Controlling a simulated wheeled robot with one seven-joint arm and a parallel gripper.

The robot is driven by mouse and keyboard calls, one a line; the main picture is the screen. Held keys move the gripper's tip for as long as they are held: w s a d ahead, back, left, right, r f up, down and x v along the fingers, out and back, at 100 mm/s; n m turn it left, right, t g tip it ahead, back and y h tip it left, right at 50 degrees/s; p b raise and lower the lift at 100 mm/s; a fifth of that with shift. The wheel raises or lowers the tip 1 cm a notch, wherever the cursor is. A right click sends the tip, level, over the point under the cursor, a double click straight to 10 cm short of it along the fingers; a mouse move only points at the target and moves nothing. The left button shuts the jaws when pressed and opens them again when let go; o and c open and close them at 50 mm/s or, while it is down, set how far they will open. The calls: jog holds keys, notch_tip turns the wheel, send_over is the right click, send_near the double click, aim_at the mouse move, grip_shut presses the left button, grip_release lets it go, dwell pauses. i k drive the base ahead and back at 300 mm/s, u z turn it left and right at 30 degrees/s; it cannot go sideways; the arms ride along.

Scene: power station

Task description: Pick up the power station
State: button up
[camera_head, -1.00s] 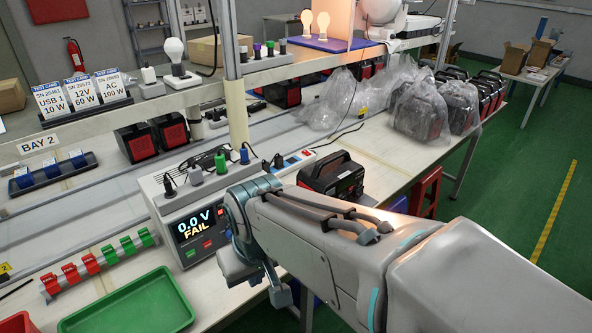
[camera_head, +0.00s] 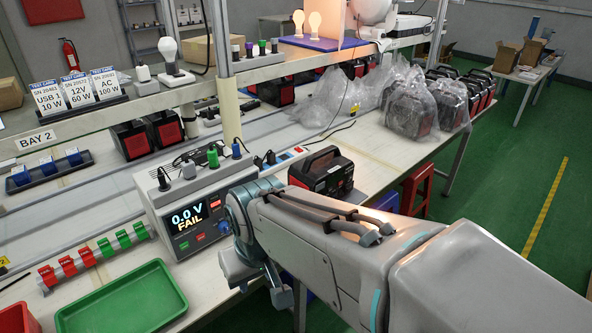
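A black power station (camera_head: 322,173) with a top handle and red parts stands upright on the workbench, just right of the white tester. It is right of and above my gripper in the picture. My arm passes in front of its lower part. My gripper (camera_head: 260,285) hangs at the end of my arm, in front of the tester and near the bench's front edge. It is apart from the power station. Its fingers are small and partly hidden by my wrist, so I cannot tell whether they are open. Nothing is seen held in it.
The white tester (camera_head: 190,222) reads 0.0 V FAIL, with plugs on top. A green tray (camera_head: 122,300) lies front left, beside a rack of red and green tags (camera_head: 97,258). Bagged units (camera_head: 410,108) stand farther back right. A red stool (camera_head: 420,188) stands beside the bench.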

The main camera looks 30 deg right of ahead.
aim_at(326, 172)
jog(key=k, duration=1.15)
jog(key=z, duration=0.6)
jog(key=i, duration=0.55)
jog(key=z, duration=0.8)
jog(key=i, duration=0.75)
jog(key=u, duration=0.4)
jog(key=i, duration=0.95)
jog(key=u, duration=0.75)
